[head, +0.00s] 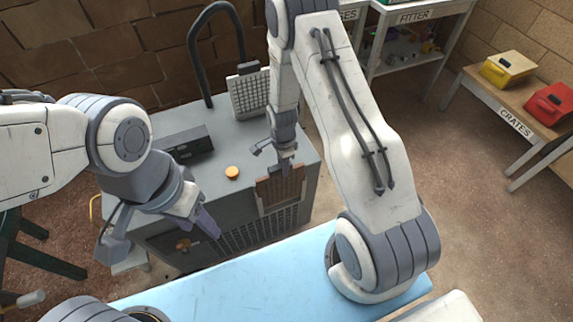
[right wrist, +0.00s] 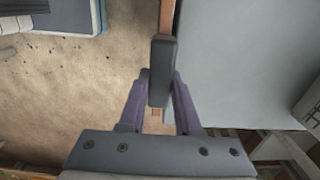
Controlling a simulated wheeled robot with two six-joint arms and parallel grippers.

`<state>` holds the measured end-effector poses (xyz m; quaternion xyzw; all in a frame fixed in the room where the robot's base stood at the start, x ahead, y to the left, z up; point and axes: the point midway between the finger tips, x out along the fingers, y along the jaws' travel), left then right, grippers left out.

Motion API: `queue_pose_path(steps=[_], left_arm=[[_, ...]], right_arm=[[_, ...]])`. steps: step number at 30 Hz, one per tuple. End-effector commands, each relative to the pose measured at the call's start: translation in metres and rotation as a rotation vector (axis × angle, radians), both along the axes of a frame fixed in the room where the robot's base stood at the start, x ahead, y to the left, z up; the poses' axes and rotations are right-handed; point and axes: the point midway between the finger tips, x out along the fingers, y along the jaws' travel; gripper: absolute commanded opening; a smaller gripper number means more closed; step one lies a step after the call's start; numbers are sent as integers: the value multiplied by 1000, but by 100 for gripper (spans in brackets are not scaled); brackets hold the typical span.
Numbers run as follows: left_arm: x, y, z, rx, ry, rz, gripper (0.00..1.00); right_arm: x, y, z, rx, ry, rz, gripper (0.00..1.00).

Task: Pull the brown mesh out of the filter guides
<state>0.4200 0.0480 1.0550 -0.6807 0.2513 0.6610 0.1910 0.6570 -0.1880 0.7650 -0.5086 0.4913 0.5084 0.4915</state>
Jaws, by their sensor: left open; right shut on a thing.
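The brown mesh (head: 281,190) stands upright at the front right edge of the grey cabinet (head: 222,205); its upper part shows above the cabinet top and its lower edge is hidden by the guides. My right gripper (head: 284,166) is above it, shut on its dark grey grip. In the right wrist view the grip (right wrist: 160,70) sits between the purple fingers (right wrist: 159,88), with the mesh's brown edge (right wrist: 167,14) behind. My left gripper (head: 206,224) is open and empty, in front of the cabinet's left part.
A pale mesh panel (head: 250,93) stands at the back of the cabinet, near a black hose (head: 205,50). A dark box (head: 186,142) and an orange cap (head: 232,172) are on top. A blue surface (head: 285,268) lies in front. Yellow (head: 508,66) and red (head: 550,103) crates stand right.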

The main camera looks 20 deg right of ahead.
Motion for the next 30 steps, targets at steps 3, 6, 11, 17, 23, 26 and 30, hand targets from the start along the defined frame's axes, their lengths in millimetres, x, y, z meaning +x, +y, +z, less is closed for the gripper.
queue_pose_path(steps=[3,6,11,17,23,26,30], left_arm=[[0,0,4,0,0,0,50],[0,0,7,0,0,0,50],[0,0,10,0,0,0,50],[0,0,15,0,0,0,50],[0,0,20,0,0,0,50],[0,0,22,0,0,0,50],[0,0,26,0,0,0,50]], right_arm=[[0,0,5,0,0,0,0],[0,0,8,0,0,0,0],[0,0,13,0,0,0,0],[0,0,19,0,0,0,0],[0,0,25,0,0,0,0],[0,0,28,0,0,0,0],[0,0,32,0,0,0,0]])
